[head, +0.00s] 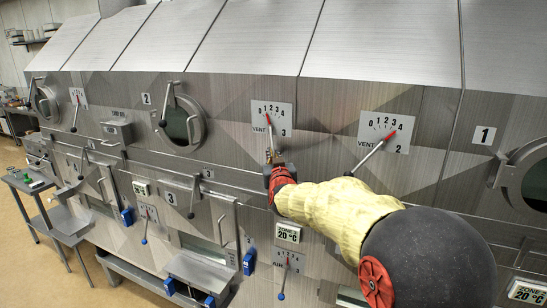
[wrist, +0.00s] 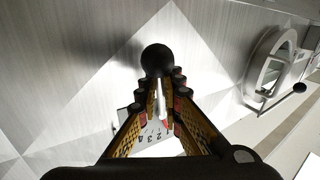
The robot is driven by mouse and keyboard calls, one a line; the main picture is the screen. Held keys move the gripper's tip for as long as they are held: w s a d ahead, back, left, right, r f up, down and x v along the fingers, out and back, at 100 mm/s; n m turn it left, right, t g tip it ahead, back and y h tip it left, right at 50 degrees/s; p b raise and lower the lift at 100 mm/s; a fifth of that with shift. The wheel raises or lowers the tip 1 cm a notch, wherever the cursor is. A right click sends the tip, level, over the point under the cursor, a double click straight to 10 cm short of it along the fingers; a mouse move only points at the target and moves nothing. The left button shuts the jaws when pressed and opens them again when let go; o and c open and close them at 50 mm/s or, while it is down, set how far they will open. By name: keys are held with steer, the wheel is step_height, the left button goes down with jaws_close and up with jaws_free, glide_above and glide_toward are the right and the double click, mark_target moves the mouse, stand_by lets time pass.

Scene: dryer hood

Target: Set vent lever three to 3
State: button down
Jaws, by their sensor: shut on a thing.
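The vent 3 plate (head: 286,118) has a 0 to 4 scale and is on the dryer hood's slanted face. Its lever (head: 270,132) hangs nearly straight down, and its red pointer end is near 1. My gripper (head: 273,160) is at the lower end of this lever. In the wrist view my gripper (wrist: 160,92) is shut on the lever's pale shaft (wrist: 161,104), with the black ball knob (wrist: 157,60) just beyond the fingertips. The plate's numbers (wrist: 152,139) show partly between the fingers. In the head view the knob is hidden by my gripper.
The vent 2 plate (head: 403,143) and its lever (head: 370,158) are to the right, its pointer near 4. A round porthole (head: 182,127) is to the left. Zone displays (head: 288,233) and an air lever (head: 284,278) are below. A side table (head: 65,222) stands at far left.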

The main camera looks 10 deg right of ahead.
steer(key=shift+f+b, duration=0.25)
steer(key=shift+b, duration=0.15)
steer(key=shift+w+a+f+b, duration=0.1)
steer(key=shift+a+b, duration=0.05)
steer(key=shift+b, duration=0.25)
steer(key=shift+w+a+m+t+h+b, duration=0.7)
steer(key=shift+m+b, duration=0.7)
steer(key=shift+b, duration=1.1)
steer(key=shift+w+a+m+t+h+b, duration=0.35)
steer(key=shift+a+m+b, duration=0.8)
steer(key=shift+b, duration=1.3)
steer(key=shift+w+a+m+t+h+b, duration=0.35)
steer(key=shift+w+a+m+t+b, duration=0.25)
steer(key=shift+m+b, duration=1.5)
steer(key=shift+w+d+n+b, duration=0.1)
steer(key=shift+n+b, duration=0.3)
steer(key=shift+n, duration=0.05)
steer(key=c, duration=2)
jaws_free()
steer(key=shift+r, duration=0.2)
steer(key=shift+r, duration=0.1)
